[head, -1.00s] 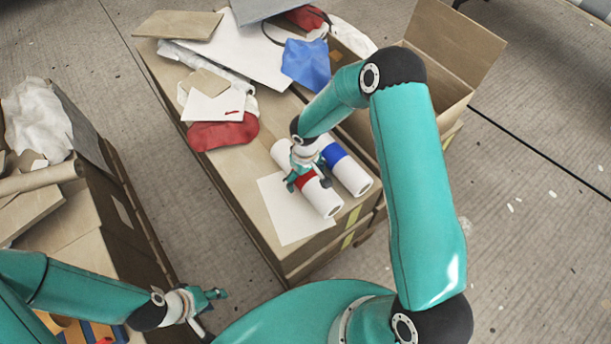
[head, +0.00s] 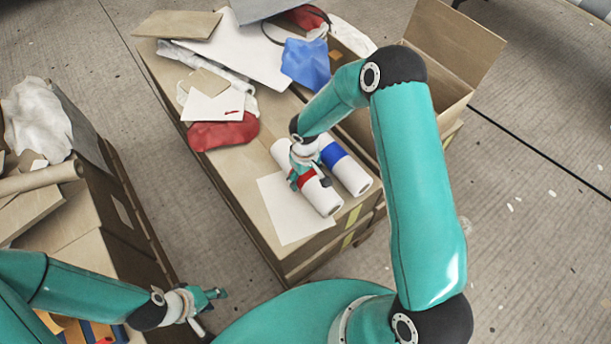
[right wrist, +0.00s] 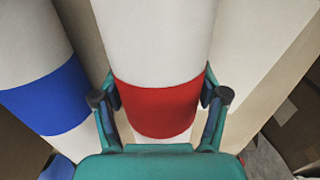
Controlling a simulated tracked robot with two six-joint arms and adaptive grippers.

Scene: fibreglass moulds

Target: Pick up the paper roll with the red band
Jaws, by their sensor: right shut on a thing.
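The paper roll with the red band (head: 325,201) is white and lies on the cardboard box top in the head view. Its red band (right wrist: 157,108) fills the middle of the right wrist view. My right gripper (head: 303,179) is shut on this roll, with one finger on each side of it at the red band. The roll with the blue band (head: 347,170) lies beside it, to the right in the head view and to the left in the right wrist view (right wrist: 45,95). My left gripper (head: 212,304) is low at the left, away from the rolls; its fingers are too small to judge.
A white sheet (head: 285,212) lies left of the rolls. A red cloth (head: 222,133), a blue cloth (head: 306,63) and boards lie farther back on the box. An open carton (head: 455,50) stands at the back right. Another loaded stack (head: 75,225) stands at the left.

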